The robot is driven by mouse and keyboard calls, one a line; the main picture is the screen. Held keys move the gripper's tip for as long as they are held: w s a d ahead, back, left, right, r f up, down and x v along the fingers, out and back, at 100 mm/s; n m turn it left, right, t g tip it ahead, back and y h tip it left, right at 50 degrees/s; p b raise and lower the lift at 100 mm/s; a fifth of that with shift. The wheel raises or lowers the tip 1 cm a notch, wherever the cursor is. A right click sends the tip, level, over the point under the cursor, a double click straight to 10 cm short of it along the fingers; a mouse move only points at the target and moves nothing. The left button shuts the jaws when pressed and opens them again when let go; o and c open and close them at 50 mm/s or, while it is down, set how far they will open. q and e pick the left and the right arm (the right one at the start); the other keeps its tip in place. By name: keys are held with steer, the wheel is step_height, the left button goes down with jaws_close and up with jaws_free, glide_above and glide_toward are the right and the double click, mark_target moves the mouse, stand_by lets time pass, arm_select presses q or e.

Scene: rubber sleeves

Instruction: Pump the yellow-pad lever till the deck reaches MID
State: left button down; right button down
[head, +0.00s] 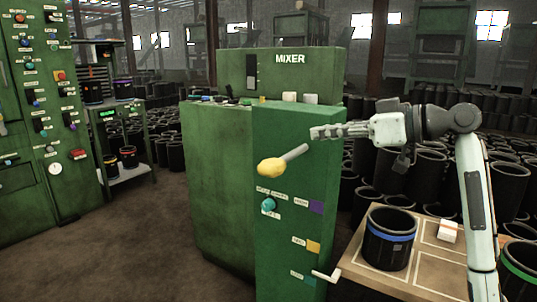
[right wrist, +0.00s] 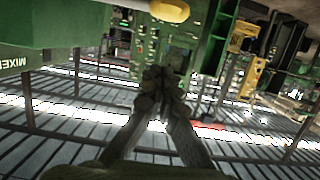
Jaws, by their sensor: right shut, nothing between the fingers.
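The yellow pad (head: 272,167) sits on the end of a pale lever rod (head: 296,153) on the green mixer cabinet (head: 290,135). My right gripper (head: 318,132) is shut and empty, just above and right of the rod; I cannot tell whether they touch. In the right wrist view the shut fingers (right wrist: 163,85) point toward green machinery, with the yellow pad (right wrist: 168,10) at the top edge. The wooden deck (head: 362,283) is low on the right. A white pointer (head: 325,276) at its left corner is beside the teal lowest tag (head: 311,280), below the orange MID tag (head: 313,246).
A black sleeve with a blue band (head: 390,240) and a white block (head: 448,231) stand on the deck. A purple tag (head: 316,207) and a teal knob (head: 268,204) are on the cabinet front. Many black sleeves crowd behind. The floor at left is clear.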

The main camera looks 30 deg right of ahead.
mark_target(282, 163)
arm_select(q)
steer(key=shift+w, duration=0.1)
arm_select(e)
steer(key=shift+w+f, duration=0.1)
